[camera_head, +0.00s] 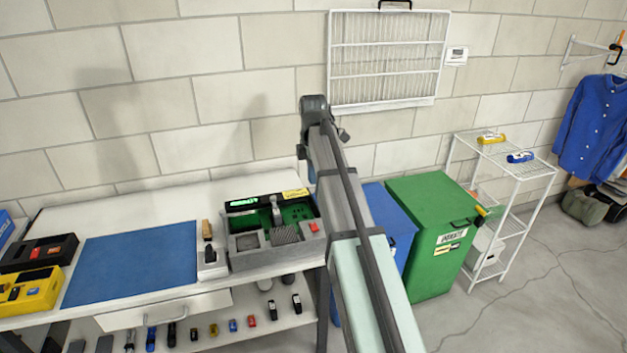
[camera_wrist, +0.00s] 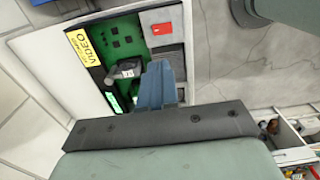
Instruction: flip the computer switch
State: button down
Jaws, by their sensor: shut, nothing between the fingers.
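The computer (camera_head: 236,262) is an open grey case with a green circuit board, standing at the right end of the workbench. A red switch (camera_head: 313,227) sits at its front right corner; it also shows in the wrist view (camera_wrist: 161,28) on a grey block. A grey lever-like part (camera_wrist: 126,70) rises from the board near its back. My gripper (camera_wrist: 160,86) is shut and empty in the wrist view, its bluish fingers in front of the board and covering part of it. I cannot tell whether it touches anything. It is not clearly visible in the head view.
A white device (camera_head: 211,262) with a brown-topped lever stands left of the computer, beside a blue mat (camera_head: 130,258). A yellow case (camera_head: 30,291) lies at far left. A blue bin (camera_head: 388,215) and green bin (camera_head: 430,220) stand right of the bench.

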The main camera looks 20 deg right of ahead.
notch_tip(320, 180, up, 12)
jog(key=w, duration=0.1)
jog(key=shift+w, duration=0.35)
jog(key=s+d+f+m, duration=0.4)
jog(key=d+f+m, duration=0.1)
jog(key=f, duration=1.1)
jog(key=s+d+f+m+g, duration=0.1)
jog(key=s+d+f+m, duration=0.3)
jog(key=f, duration=1.1)
jog(key=s+d+f+m, duration=0.3)
jog(key=d+f+m, duration=0.25)
jog(key=f, duration=1.05)
jog(key=s+a+f+m+g, duration=0.1)
jog(key=s+a+f, duration=0.5)
jog(key=s+f, duration=0.2)
jog(key=s+a+f+m+g, duration=0.1)
jog(key=s+a+f+m, duration=0.1)
jog(key=s+a+f, duration=0.55)
jog(key=s+a+f+g, duration=0.1)
jog(key=s+a+f, duration=0.1)
jog(key=s, duration=0.6)
jog(key=s+a+f+g, duration=0.1)
jog(key=s+a+f, duration=0.2)
jog(key=s, duration=0.6)
jog(key=s+a+f+g, duration=0.1)
jog(key=s+a+f, duration=0.1)
jog(key=s, duration=0.7)
jog(key=shift+a+f+g, duration=0.3)
jog(key=shift+a+g, duration=0.1)
jog(key=shift+a, duration=0.3)
